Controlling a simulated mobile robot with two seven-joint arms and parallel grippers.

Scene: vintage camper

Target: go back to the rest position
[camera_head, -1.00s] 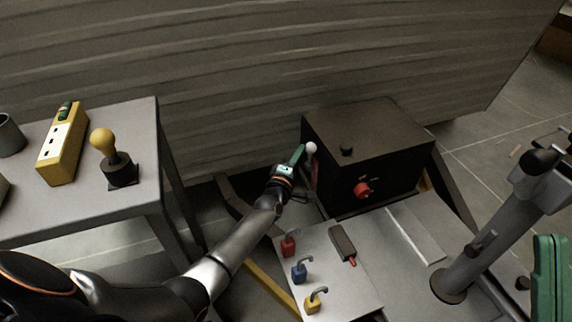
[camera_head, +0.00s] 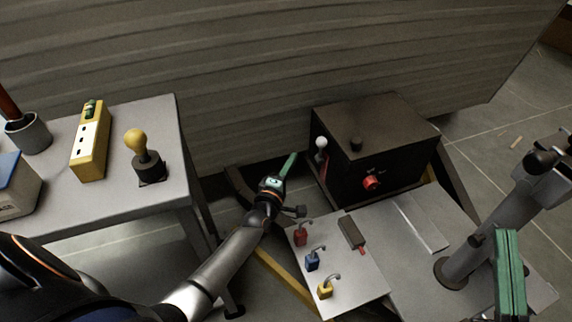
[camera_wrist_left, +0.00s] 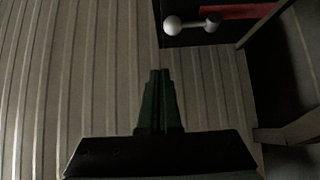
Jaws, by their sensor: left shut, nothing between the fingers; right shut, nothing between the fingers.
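My left gripper (camera_head: 288,166) is shut and empty in the head view, in front of the ribbed camper wall and left of the dark box (camera_head: 372,150). Its green fingers also show pressed together in the left wrist view (camera_wrist_left: 160,80). The box has a white-knobbed lever (camera_head: 321,142) on its left side, apart from the fingers; the white knob also shows in the left wrist view (camera_wrist_left: 172,26). My right gripper (camera_head: 508,272) shows at the lower right as green fingers, shut and empty.
A grey table (camera_head: 95,213) at left carries a yellow box (camera_head: 90,145), a yellow-knobbed joystick (camera_head: 140,150) and a grey cup (camera_head: 28,133). Red, blue and yellow padlocks (camera_head: 313,260) sit on a light plate (camera_head: 355,285). A grey post (camera_head: 475,250) stands at right.

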